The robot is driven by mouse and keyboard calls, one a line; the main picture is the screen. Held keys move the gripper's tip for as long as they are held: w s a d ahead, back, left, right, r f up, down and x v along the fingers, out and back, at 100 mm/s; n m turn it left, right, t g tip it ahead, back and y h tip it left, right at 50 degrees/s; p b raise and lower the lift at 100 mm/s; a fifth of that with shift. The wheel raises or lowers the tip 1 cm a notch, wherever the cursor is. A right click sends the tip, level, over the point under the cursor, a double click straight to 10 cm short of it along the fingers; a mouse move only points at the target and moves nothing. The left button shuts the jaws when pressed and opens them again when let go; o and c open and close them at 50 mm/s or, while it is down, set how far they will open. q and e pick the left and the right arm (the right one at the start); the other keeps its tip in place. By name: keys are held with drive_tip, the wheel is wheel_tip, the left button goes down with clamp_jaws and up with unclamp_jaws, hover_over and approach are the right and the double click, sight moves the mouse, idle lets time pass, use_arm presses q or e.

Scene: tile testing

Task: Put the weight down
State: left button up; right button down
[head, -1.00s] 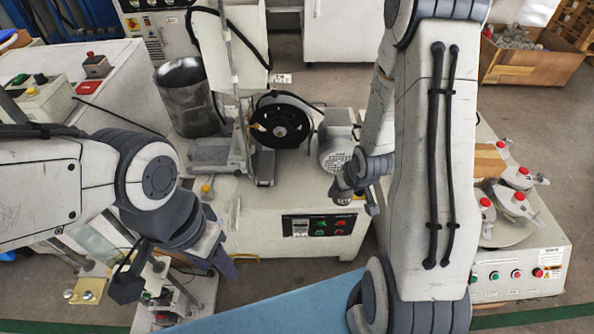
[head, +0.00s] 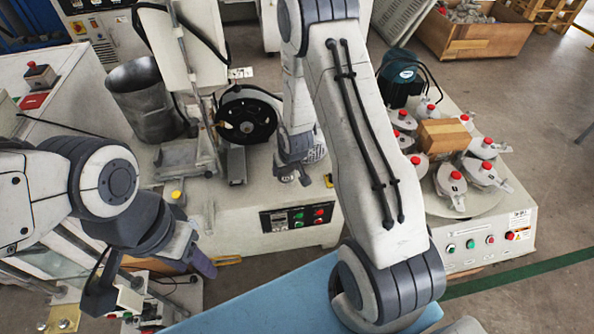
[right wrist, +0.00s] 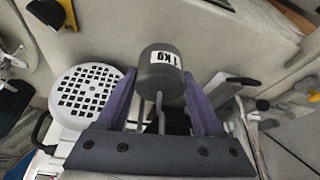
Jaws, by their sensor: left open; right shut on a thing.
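The weight (right wrist: 158,84) is a grey cylinder with a white "1 KG" label. In the right wrist view it sits between the two purple fingers of my right gripper (right wrist: 160,100), which is shut on it. I cannot tell whether the weight touches anything below it. In the head view my right arm reaches over the white abrasion machine (head: 245,205), and the weight cannot be made out there. My left gripper (head: 200,262) is open at the lower left of the head view, in front of that machine; its fingers are partly hidden by its own wrist.
The machine carries a black wheel (head: 246,124) and a motor with a perforated white cover (right wrist: 90,95), close beside my right gripper. At right stands a turntable machine (head: 480,200) with several red-knobbed weights and a wooden block (head: 443,136). A blue surface (head: 262,300) lies in front.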

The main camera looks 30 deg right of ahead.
sight(286, 177)
drive_tip(key=shift+w+f+b, duration=0.2)
drive_tip(key=shift+f+b, duration=0.4)
drive_tip(key=shift+f, duration=1.4)
drive_tip(key=shift+f, duration=0.15)
drive_tip(key=shift+c, duration=0.2)
unclamp_jaws()
drive_tip(key=shift+s, duration=0.1)
